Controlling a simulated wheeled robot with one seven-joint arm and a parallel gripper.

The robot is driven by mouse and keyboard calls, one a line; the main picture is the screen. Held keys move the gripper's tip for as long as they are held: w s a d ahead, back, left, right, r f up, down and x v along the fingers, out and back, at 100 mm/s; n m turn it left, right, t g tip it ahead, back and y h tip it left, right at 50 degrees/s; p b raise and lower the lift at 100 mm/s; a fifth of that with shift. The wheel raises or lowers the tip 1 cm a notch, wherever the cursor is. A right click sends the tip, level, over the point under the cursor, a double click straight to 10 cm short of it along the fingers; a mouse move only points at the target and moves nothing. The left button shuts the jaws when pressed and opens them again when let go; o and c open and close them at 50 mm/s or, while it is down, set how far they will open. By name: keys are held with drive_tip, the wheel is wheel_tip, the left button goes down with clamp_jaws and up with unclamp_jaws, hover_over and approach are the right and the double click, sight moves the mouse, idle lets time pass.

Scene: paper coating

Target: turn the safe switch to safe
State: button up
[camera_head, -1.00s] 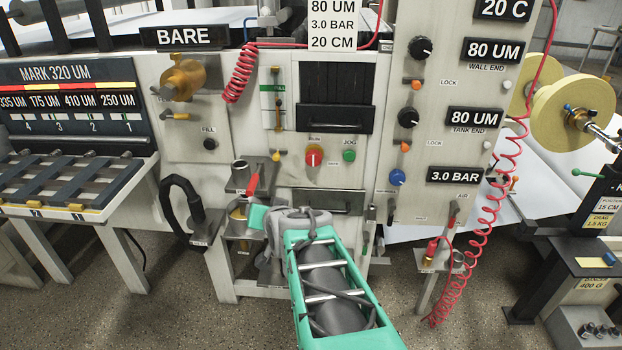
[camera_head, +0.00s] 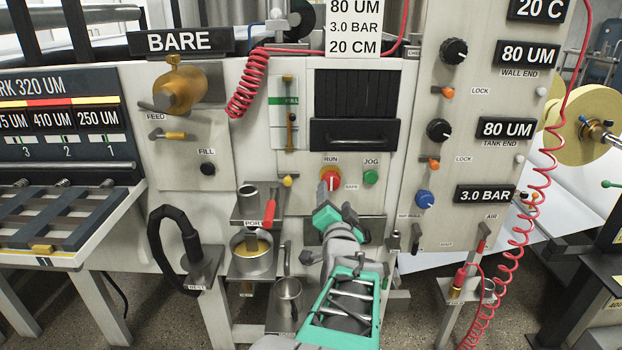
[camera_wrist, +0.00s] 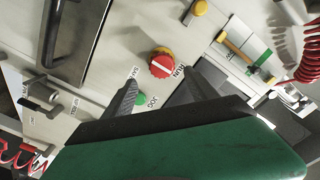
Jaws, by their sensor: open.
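The safe switch (camera_head: 330,179) is a red round knob on a yellow base, on the pale machine front. RUN is printed above it and SAFE to its lower right. Its white mark stands about upright, in line with RUN. In the wrist view the switch (camera_wrist: 161,63) sits ahead, between and beyond the two dark fingers. My gripper (camera_head: 337,212) is just below the switch in the head view, apart from it. In the wrist view my gripper (camera_wrist: 162,92) is open and empty. Its fingertips are partly hidden by the green hand in the head view.
A green JOG button (camera_head: 370,177) is right of the switch, and a small yellow knob (camera_head: 287,181) is left. A red-handled valve (camera_head: 269,208) and metal cup (camera_head: 253,256) are lower left. A dark drawer front (camera_head: 354,134) is above. A coiled red hose (camera_head: 538,190) hangs at right.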

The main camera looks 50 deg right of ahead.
sight(331, 184)
drive_tip(key=x, duration=0.8)
drive_tip(key=shift+w, duration=0.3)
drive_tip(key=shift+a, duration=0.1)
drive_tip(key=shift+b, duration=0.3)
drive_tip(key=c, duration=1.4)
